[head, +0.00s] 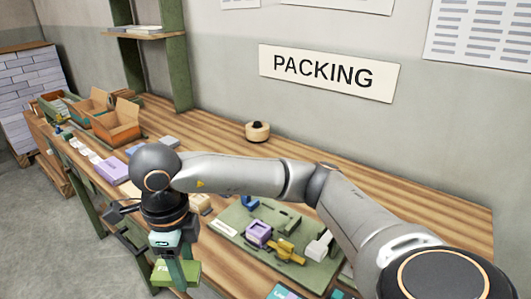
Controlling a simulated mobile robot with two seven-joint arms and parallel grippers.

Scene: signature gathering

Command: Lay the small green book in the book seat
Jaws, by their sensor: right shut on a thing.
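The small green book (165,274) is in the lower left of the head view, in front of the table edge, and part of a printed label shows on it. My right gripper (178,268) points down and is shut on this book, holding it in the air over the floor side. Part of the book is hidden by the gripper. A green board (235,221) with shaped parts on it lies on the table to the right. I cannot tell which spot is the book seat. My left gripper is not in view.
On the board are a purple block (258,232), a yellow part (285,251) and a white part (319,246). A teal item (284,292) shows at the bottom edge. A tape roll (257,131) stands by the wall. Open cardboard boxes (115,124) are at the far left.

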